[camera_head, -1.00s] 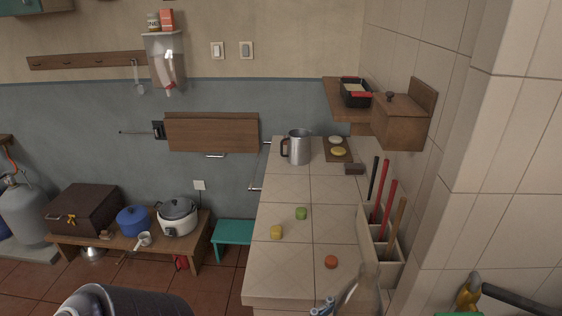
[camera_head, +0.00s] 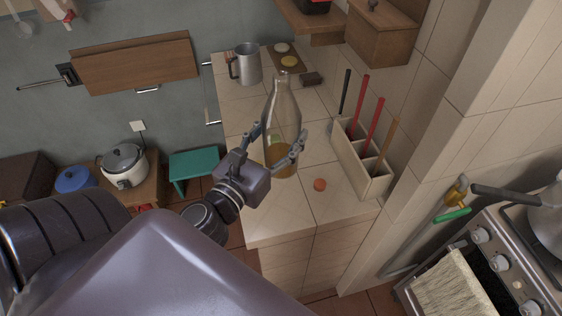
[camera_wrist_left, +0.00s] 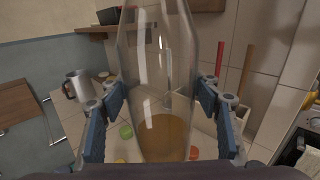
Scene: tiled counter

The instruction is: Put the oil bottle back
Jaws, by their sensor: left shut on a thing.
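The oil bottle (camera_head: 283,112) is clear glass with a narrow neck and some amber oil at the bottom. It is upright with a slight tilt, in front of the tiled counter (camera_head: 275,212) in the head view. My left gripper (camera_head: 279,146) is shut around the bottle's lower body. In the left wrist view the bottle (camera_wrist_left: 160,75) stands between the two blue fingers, its oil low down. I cannot tell whether its base touches the counter. My right gripper is not in view.
A divided holder (camera_head: 357,163) with long-handled tools stands at the counter's right side. An orange round piece (camera_head: 320,184) lies near the front. A metal mug (camera_head: 246,64) and a board (camera_head: 288,60) are at the back. A stove (camera_head: 497,262) is at right.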

